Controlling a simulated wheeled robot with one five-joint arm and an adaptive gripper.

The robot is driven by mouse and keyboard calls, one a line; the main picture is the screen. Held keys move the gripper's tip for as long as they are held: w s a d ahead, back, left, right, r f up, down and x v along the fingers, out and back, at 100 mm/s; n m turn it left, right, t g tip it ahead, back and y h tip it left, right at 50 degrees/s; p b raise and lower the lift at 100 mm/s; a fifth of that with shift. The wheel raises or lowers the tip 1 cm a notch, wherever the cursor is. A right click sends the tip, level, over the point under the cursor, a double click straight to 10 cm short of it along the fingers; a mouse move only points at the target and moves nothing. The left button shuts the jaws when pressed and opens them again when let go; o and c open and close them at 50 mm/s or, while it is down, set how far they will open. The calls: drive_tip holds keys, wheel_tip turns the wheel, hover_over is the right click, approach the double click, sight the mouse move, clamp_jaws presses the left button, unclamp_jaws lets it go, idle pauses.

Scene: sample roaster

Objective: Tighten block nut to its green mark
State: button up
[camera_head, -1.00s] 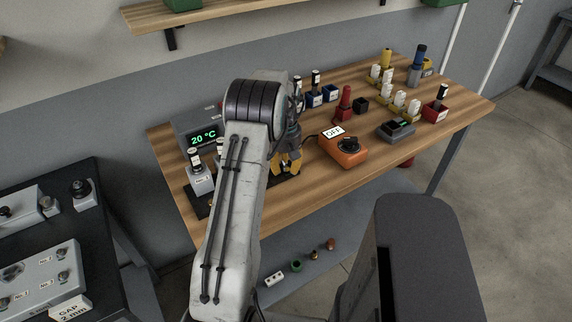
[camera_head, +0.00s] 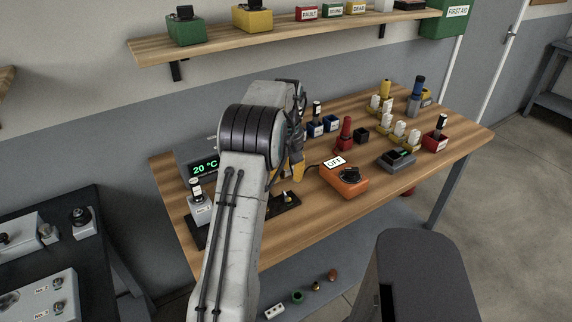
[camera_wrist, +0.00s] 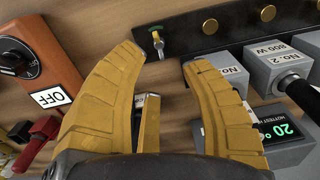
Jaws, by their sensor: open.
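A small brass-coloured fitting with a green mark, which looks like the block nut (camera_wrist: 157,40), sits on a black strip (camera_wrist: 205,29) in the wrist view. In the head view a small yellowish fitting (camera_head: 287,197) shows on the black strip (camera_head: 289,206), just below my gripper. My gripper (camera_wrist: 160,58) has two yellow fingers, spread apart and empty. The fitting lies beyond the gap between their tips, apart from both. In the head view my gripper (camera_head: 297,172) hangs over the table, partly hidden by my arm. I cannot read how the nut stands against the mark.
An orange switch box (camera_head: 344,181) labelled OFF stands right of my gripper. Grey heater blocks (camera_wrist: 268,72) with labels stand along the strip, near the right finger.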

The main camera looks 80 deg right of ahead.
sight(286, 193)
drive_tip(key=shift+r, duration=1.6)
